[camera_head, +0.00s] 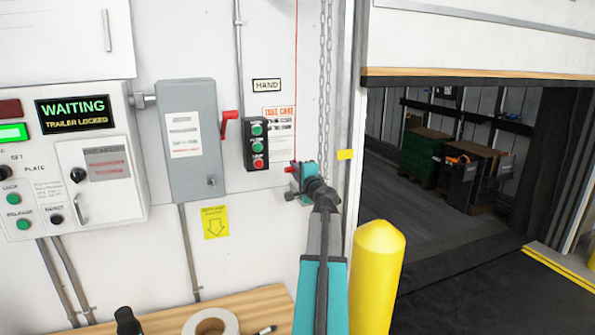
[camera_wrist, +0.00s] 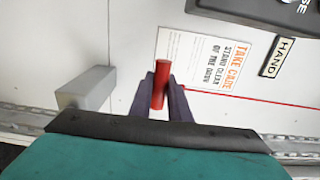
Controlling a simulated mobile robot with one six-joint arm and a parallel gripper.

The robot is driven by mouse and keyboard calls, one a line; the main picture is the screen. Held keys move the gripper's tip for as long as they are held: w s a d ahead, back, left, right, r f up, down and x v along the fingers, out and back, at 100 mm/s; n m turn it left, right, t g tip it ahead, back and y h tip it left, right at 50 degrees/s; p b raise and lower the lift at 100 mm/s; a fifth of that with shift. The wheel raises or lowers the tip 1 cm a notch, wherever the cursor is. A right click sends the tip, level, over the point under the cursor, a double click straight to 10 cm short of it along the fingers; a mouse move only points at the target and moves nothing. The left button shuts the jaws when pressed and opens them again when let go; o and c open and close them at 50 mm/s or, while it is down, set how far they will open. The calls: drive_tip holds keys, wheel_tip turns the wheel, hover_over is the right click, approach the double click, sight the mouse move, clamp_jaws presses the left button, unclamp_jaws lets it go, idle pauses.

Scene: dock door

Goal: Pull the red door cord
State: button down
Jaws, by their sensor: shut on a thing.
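The red door cord (camera_head: 296,90) hangs down the white wall, left of the metal chain. Its red handle (camera_wrist: 160,84) sits between the two dark fingers of my gripper (camera_wrist: 161,100) in the wrist view. My gripper is shut on this handle, and the thin cord runs off to the right in that view.
A button box (camera_head: 256,143) and a grey switch box with a red lever (camera_head: 229,126) are left of my gripper. A chain (camera_head: 326,60) hangs just right of the cord. A yellow post (camera_head: 377,275) stands right of my arm. A wooden bench (camera_head: 255,298) holds tape.

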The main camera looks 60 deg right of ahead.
drive_tip(key=shift+f+b, duration=1.5)
drive_tip(key=shift+f, duration=0.2)
drive_tip(key=shift+c, duration=1.8)
unclamp_jaws()
drive_tip(key=shift+a, duration=0.1)
drive_tip(key=b+v, duration=0.1)
drive_tip(key=v, duration=0.9)
drive_tip(key=shift+b, duration=0.3)
drive_tip(key=shift+r, duration=0.15)
